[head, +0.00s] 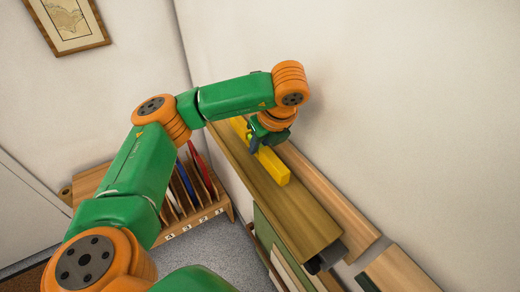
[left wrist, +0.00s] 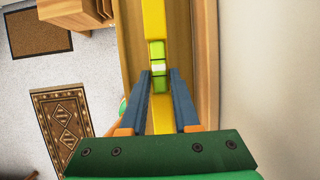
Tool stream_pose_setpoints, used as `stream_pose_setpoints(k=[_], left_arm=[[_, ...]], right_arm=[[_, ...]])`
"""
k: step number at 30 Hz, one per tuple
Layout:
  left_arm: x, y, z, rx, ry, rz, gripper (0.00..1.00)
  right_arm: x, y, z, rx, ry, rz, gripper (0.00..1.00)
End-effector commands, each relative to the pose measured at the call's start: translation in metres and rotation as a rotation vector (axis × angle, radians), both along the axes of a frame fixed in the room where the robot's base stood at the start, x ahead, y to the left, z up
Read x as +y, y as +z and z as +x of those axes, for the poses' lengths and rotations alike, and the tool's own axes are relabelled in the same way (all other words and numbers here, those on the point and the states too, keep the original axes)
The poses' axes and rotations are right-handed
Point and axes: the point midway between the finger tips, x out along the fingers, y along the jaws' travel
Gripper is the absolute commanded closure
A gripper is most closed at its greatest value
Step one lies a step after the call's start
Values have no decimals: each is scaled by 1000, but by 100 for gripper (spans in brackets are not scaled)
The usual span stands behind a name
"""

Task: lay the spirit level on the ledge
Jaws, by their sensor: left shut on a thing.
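The spirit level is a long yellow bar (head: 274,166) with a green vial section (left wrist: 158,68) in its middle. My left gripper (head: 256,143) is shut on it, and in the left wrist view the fingers (left wrist: 160,90) stand on either side of the bar near the vial. The level runs lengthwise along the wooden ledge (head: 295,215) by the wall, over its top. I cannot tell whether it touches the wood or hangs just above it. The gripper hides part of the level. My right gripper is not in view.
A wooden rack (head: 188,215) with upright coloured boards stands on the floor left of the ledge. A narrower wooden strip (head: 330,190) runs between ledge and wall. A framed map (head: 68,22) hangs upper left. The near end of the ledge is bare. A patterned rug (left wrist: 68,125) lies on the floor.

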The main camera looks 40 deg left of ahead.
Motion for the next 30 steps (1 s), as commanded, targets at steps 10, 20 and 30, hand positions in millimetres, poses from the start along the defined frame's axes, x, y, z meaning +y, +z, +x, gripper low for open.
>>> stream_pose_setpoints(k=[10, 20, 30], left_arm=[[1, -19, -1, 0, 0, 1, 100], [1, -24, -1, 0, 0, 0, 57], [1, -23, -1, 0, 0, 0, 40]], right_arm=[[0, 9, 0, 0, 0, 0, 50], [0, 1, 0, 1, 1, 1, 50], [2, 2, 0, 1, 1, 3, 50]])
